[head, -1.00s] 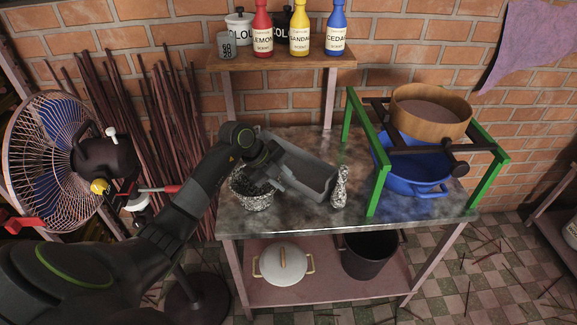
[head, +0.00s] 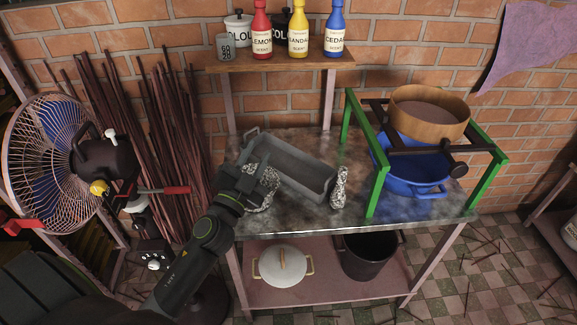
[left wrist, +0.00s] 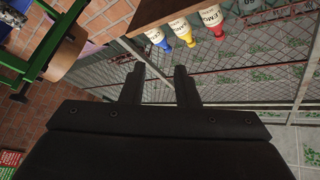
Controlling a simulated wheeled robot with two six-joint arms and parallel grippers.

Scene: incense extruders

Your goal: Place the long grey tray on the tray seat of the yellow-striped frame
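The long grey tray (head: 305,172) lies on the dark metal table top (head: 300,220), running from back left to front right. My left gripper (head: 250,172) is at the tray's left end, above a speckled bowl (head: 268,197) that my arm partly hides. I cannot tell whether it touches the tray. In the left wrist view its two fingers (left wrist: 160,88) stand apart with nothing seen between them. A green frame (head: 372,165) stands on the table's right side. No yellow-striped frame can be made out. My right gripper is not in view.
A speckled bottle-shaped object (head: 340,187) stands at the tray's right end. A wooden sieve (head: 430,112) sits on the green frame over a blue basin (head: 405,180). Bottles stand on a shelf (head: 280,61) behind. A fan (head: 50,150) stands at the left.

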